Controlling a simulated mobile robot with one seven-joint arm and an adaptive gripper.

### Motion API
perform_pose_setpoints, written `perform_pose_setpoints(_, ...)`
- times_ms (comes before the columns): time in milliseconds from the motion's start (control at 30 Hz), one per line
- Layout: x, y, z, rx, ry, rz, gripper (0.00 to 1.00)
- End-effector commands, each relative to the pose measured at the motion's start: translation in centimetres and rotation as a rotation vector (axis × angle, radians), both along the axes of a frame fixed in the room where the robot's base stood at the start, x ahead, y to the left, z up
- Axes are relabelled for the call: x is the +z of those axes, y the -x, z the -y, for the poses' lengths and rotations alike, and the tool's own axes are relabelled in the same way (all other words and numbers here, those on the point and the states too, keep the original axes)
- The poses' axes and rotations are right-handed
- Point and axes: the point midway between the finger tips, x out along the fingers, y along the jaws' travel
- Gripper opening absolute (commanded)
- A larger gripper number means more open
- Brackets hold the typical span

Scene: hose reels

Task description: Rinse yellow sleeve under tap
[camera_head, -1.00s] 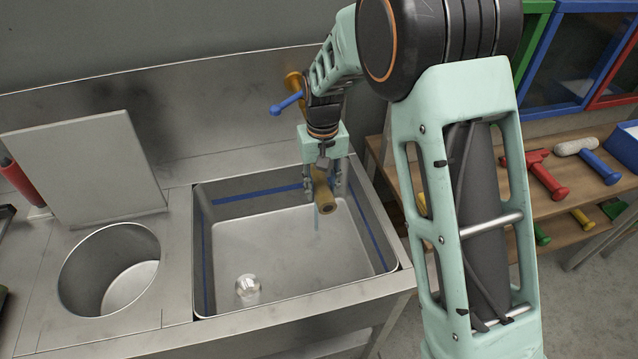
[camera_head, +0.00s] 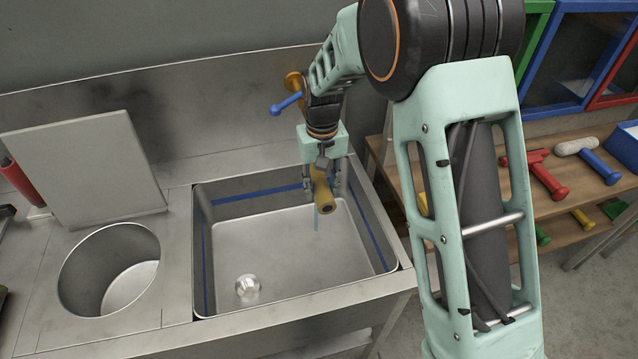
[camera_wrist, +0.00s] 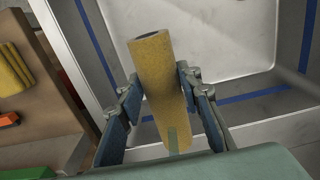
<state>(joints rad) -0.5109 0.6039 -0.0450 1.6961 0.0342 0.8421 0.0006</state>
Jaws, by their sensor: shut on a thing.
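A yellow sleeve (camera_wrist: 158,82), a short foam-like tube with a dark hole at its end, is held between the two fingers of my gripper (camera_wrist: 160,95). In the head view the sleeve (camera_head: 322,190) hangs tilted over the right back part of the steel sink (camera_head: 285,245), below my gripper (camera_head: 322,180). The brass tap (camera_head: 293,82) with a blue lever (camera_head: 287,104) is on the wall behind, partly hidden by my wrist. A thin pale bluish streak, like water, shows beside the sleeve's lower end.
A round bin opening (camera_head: 108,270) and a grey raised lid (camera_head: 85,165) are left of the sink. A wooden shelf (camera_head: 545,200) with red, blue, yellow and green tools stands right. The sink basin holds only a drain fitting (camera_head: 247,287).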

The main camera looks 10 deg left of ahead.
Motion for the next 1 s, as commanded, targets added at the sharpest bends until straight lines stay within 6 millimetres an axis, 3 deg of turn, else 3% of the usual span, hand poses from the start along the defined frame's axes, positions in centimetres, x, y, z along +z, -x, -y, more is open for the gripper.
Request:
perform_pose_setpoints(367, 0.2, 0.3, 0.2, 0.0, 0.0, 0.0, 0.08)
perform_pose_setpoints(1000, 2.0, 5.7, 2.9, -0.001, -0.001, 0.0, 0.08)
